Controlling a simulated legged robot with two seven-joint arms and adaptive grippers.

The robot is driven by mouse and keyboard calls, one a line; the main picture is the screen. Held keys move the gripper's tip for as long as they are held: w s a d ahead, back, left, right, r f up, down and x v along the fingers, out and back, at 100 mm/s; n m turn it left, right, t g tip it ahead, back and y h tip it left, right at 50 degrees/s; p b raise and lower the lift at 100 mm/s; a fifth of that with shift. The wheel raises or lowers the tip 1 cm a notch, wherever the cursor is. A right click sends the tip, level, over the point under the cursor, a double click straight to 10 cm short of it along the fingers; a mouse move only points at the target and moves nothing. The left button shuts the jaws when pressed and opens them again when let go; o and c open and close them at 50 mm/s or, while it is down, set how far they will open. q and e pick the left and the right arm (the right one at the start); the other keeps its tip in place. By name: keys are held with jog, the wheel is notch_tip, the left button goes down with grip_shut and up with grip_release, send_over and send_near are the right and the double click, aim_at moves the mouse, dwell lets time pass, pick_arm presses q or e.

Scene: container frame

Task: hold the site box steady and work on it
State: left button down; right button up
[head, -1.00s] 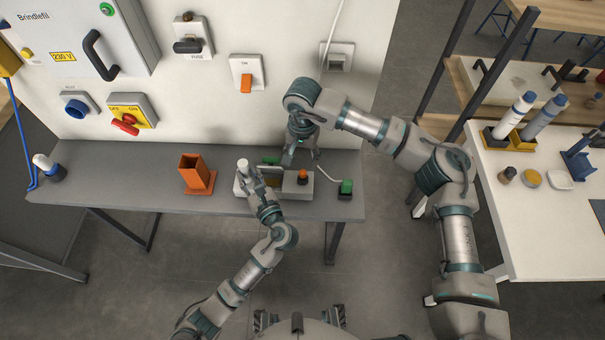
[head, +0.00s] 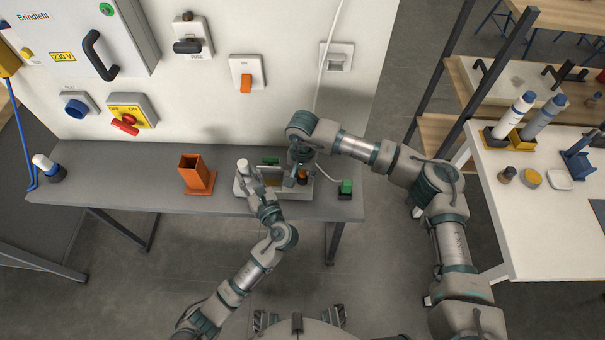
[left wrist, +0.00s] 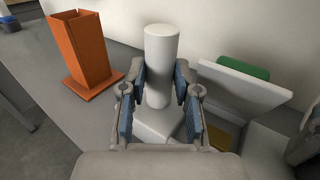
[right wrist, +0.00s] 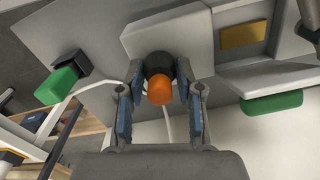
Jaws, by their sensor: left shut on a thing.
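The site box (head: 242,188) is a light grey box on the bench. A white upright post (left wrist: 161,50) rises from its left end. My left gripper (head: 252,178) is shut on this post, with a finger on each side in the left wrist view (left wrist: 160,82). An orange knob with a black collar (right wrist: 160,88) is on the box's right end. My right gripper (right wrist: 160,70) is open, its fingers on either side of the knob with small gaps showing. In the head view my right gripper (head: 297,160) partly hides the box's right end.
An orange holder (head: 195,174) stands left of the box on the grey bench (head: 120,188). A green-topped block (head: 346,187) with a cable is just right of the box. A wall panel with switches rises behind. A white table (head: 510,215) stands at right.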

grip_shut()
jog(key=shift+m, duration=0.4)
jog(key=m, duration=0.5)
jog(key=shift+a, duration=0.1)
pick_arm(q)
jog(key=shift+d, duration=0.1)
pick_arm(e)
jog(key=m, duration=0.6)
jog(key=shift+m, duration=0.4)
jog(key=m, duration=0.6)
jog(key=shift+a, duration=0.1)
jog(key=m, duration=0.3)
jog(key=shift+m, duration=0.4)
pick_arm(q)
jog(key=shift+d, duration=0.1)
pick_arm(e)
jog(key=shift+m, duration=1.7)
